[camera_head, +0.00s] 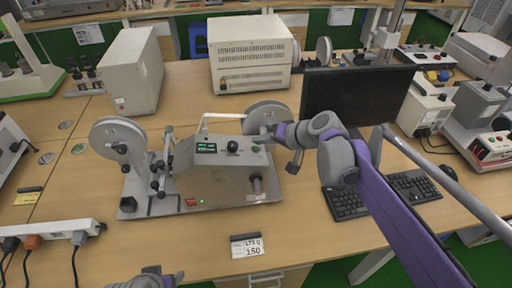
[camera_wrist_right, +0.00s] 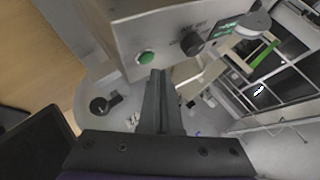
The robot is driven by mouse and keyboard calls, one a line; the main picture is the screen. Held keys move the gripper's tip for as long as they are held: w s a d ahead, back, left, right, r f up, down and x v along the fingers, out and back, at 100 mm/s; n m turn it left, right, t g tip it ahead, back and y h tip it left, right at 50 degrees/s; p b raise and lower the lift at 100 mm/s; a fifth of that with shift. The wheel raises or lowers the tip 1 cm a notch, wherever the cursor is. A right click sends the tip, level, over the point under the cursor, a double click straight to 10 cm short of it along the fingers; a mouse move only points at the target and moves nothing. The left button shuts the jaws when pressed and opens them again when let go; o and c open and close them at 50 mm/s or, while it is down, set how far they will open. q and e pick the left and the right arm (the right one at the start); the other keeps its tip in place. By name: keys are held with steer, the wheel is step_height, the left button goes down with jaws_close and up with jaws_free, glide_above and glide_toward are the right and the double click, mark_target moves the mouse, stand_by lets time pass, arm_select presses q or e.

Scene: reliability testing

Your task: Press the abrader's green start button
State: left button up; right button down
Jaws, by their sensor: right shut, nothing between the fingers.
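The abrader (camera_head: 222,165) stands on the wooden bench, with a sloped metal panel carrying a green-lit display (camera_head: 206,147) and a black knob (camera_head: 232,145). In the right wrist view the round green start button (camera_wrist_right: 146,58) sits on the panel beside the knob. My right gripper (camera_head: 264,137) is at the right end of the panel; its shut fingers (camera_wrist_right: 158,74) are empty, their tips just below and right of the button in the wrist view. I cannot tell whether they touch it.
A dark monitor (camera_head: 350,98) and keyboard (camera_head: 385,192) are right of the abrader. A beige box (camera_head: 251,52) stands behind it, another (camera_head: 132,70) at back left. A power strip (camera_head: 50,230) lies front left. A price-like label card (camera_head: 247,247) is at the front edge.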

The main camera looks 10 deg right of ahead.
steer(key=shift+f, duration=0.15)
stand_by(0.6)
steer(key=shift+a+f, duration=0.1)
steer(key=shift+f, duration=0.2)
